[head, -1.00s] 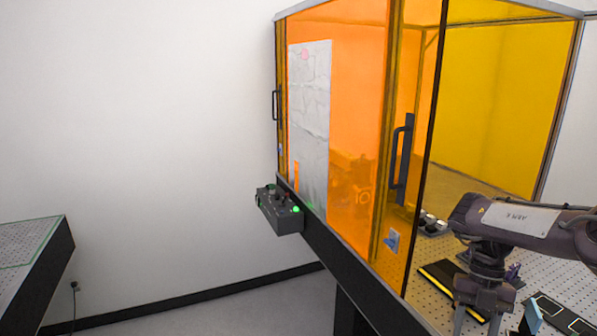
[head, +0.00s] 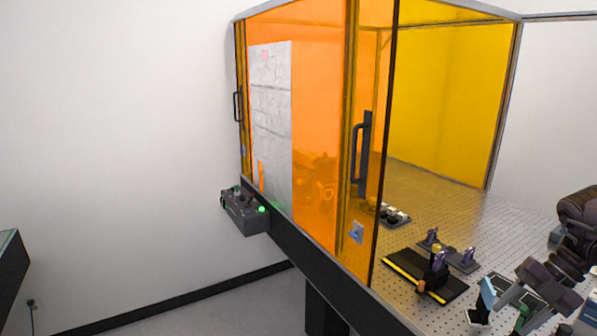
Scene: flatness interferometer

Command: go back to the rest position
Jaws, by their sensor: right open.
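My right gripper (head: 541,303) is at the lower right of the head view, at the end of my dark purple-brown arm, which comes in from the right edge. It is open, over the right front part of the perforated optical table (head: 455,215). No object shows between its fingers, though its lower part is partly lost among small items around it. My left gripper is not in view.
An enclosure with orange panels (head: 315,120) and a dark door handle (head: 362,155) stands on the table's left. A black-yellow mat (head: 402,268) with purple-topped mounts lies left of my gripper. A control box (head: 243,212) sticks out from the table's edge. White wall is at left.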

